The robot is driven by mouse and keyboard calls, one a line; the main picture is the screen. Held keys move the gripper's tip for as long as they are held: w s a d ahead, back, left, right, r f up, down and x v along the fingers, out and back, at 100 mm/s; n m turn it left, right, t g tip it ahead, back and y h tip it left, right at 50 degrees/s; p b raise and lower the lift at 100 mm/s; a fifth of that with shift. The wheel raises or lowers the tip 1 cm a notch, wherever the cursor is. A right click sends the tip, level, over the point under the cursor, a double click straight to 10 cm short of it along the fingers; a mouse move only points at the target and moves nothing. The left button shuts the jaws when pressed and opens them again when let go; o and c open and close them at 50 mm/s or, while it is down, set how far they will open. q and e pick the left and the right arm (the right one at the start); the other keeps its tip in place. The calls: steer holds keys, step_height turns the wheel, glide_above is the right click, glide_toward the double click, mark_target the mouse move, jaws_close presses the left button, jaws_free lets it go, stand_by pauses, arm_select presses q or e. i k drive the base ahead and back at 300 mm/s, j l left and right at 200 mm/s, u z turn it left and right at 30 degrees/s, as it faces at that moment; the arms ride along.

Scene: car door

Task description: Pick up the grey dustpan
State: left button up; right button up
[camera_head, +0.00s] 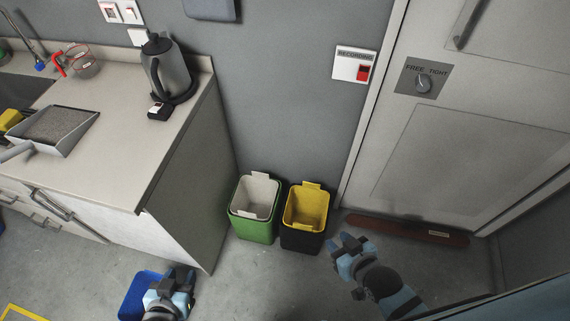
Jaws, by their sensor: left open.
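The grey dustpan (62,144) lies on the counter at the left, its handle pointing to the left edge of the picture. Its inside surface is dark and speckled. My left gripper (172,281) is low at the bottom of the view, in front of the counter and partly over a blue bin. It is open and apart from the dustpan, which is up and to its left. My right gripper (346,242) is at the lower right, above the floor near the door and far from the dustpan. I cannot tell whether its fingers are apart.
The counter (115,95) also holds a kettle (168,70), a red-handled jug (82,62) and a yellow object (9,119) behind the dustpan. Below are drawers, a blue bin (131,298), a green bin (250,228) and a black-and-yellow bin (303,238). A door (470,150) stands right.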

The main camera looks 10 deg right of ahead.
mark_target(36, 133)
steer(key=z, duration=0.65)
steer(key=u, duration=1.85)
steer(key=j, duration=0.6)
steer(key=k+j+z, duration=0.15)
steer(key=j, duration=1.1)
steer(key=i+j+z, duration=0.1)
steer(key=j+z, duration=0.15)
steer(key=j, duration=0.85)
steer(key=i+j+z, duration=0.1)
steer(key=j, duration=0.25)
steer(key=i+j, duration=0.25)
steer(key=i+j+z, duration=0.15)
steer(key=j, duration=0.25)
